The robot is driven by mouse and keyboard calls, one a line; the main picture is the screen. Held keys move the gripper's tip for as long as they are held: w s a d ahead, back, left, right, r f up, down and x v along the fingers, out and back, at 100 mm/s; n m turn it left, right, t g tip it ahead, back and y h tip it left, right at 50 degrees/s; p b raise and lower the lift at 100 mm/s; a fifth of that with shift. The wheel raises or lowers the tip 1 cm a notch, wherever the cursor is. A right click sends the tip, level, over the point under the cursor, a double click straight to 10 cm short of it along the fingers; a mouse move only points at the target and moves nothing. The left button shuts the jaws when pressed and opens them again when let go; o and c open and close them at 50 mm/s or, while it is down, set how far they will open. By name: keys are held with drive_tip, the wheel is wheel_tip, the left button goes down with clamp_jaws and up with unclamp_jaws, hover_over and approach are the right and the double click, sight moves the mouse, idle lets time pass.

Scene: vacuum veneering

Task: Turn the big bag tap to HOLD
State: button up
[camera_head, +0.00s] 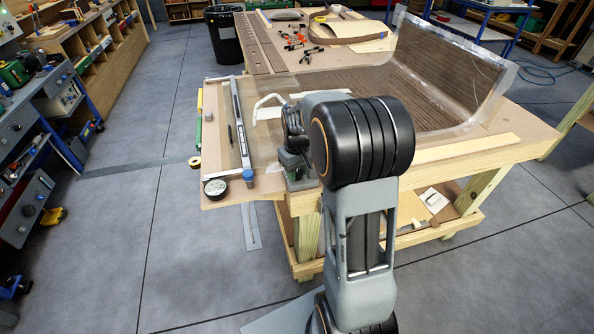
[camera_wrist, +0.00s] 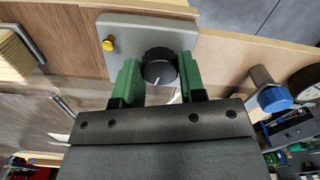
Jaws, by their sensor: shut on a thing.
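A black ribbed knob (camera_wrist: 159,67) with a white pointer line sits on a grey plate (camera_wrist: 185,30) in the wrist view; it appears to be the big bag tap. My gripper (camera_wrist: 158,74) has one green finger on each side of the knob and is shut on it. The pointer line faces roughly toward the lower part of the wrist view. No HOLD marking is readable. In the head view my arm reaches to the table's near edge and hides the knob.
A yellow button (camera_wrist: 108,45) is on the same plate. A blue-capped fitting (camera_wrist: 273,98) and a round gauge (camera_head: 215,187) are close by. The wooden table (camera_head: 462,155) bears a clear bag over dark veneer (camera_head: 440,95). Floor is free to the left.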

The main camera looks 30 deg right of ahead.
sight(297, 175)
drive_tip(key=shift+n, duration=1.1)
drive_tip(key=o, duration=0.9)
drive_tip(key=shift+r, duration=0.15)
wheel_tip(297, 175, up, 14)
drive_tip(key=shift+f, duration=0.2)
drive_tip(key=s+a+f+m+t, duration=0.1)
drive_tip(key=s+a+f, duration=0.1)
drive_tip(key=s, duration=0.3)
drive_tip(key=s+a+f+m+t, duration=0.1)
drive_tip(key=s+a, duration=0.3)
drive_tip(key=s, duration=0.1)
drive_tip(key=s+a+f+m+t, duration=0.1)
drive_tip(key=s+a+f, duration=0.1)
drive_tip(key=s, duration=0.4)
drive_tip(key=shift+s+a+f+t, duration=0.1)
drive_tip(key=shift+a+f+t, duration=0.25)
drive_tip(key=shift+a, duration=0.35)
